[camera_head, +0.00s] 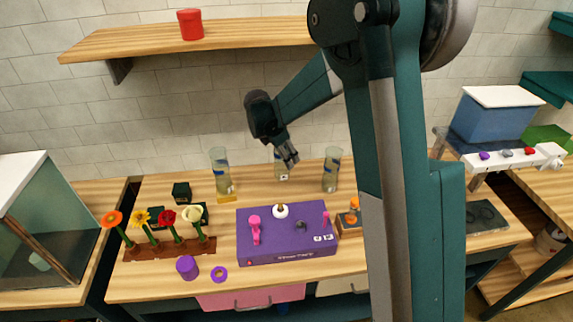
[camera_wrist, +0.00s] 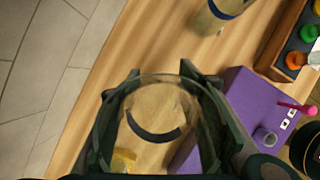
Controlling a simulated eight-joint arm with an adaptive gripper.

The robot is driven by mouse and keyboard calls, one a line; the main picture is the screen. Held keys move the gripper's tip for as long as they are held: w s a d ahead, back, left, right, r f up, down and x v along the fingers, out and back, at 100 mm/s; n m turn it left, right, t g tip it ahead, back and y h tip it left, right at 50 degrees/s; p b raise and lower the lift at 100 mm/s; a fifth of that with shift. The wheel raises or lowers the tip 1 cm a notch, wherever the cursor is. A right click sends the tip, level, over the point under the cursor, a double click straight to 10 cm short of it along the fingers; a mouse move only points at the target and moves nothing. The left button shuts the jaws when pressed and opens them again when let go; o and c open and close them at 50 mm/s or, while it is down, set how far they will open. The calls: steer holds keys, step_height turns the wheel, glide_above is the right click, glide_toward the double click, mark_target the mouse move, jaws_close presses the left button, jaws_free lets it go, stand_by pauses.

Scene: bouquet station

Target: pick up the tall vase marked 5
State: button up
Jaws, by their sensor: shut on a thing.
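Three clear glass vases with blue bands stand along the back of the table: the left vase (camera_head: 221,170), the middle vase (camera_head: 281,172) and the right vase (camera_head: 331,170). My gripper (camera_head: 288,157) is at the top of the middle vase and partly hides it. In the wrist view my gripper (camera_wrist: 160,105) has its fingers on either side of the glass, shut on this middle vase (camera_wrist: 155,125). Another vase (camera_wrist: 222,10) shows at the top of that view. I cannot read a number 5 on any vase.
A purple box (camera_head: 285,245) with knobs stands in front of the vases. A flower rack (camera_head: 165,250) is at left, a purple cup (camera_head: 187,267) and purple ring (camera_head: 219,274) at the front. A wooden shelf (camera_head: 240,38) with a red pot (camera_head: 190,24) hangs above.

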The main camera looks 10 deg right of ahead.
steer(key=shift+r, duration=1.15)
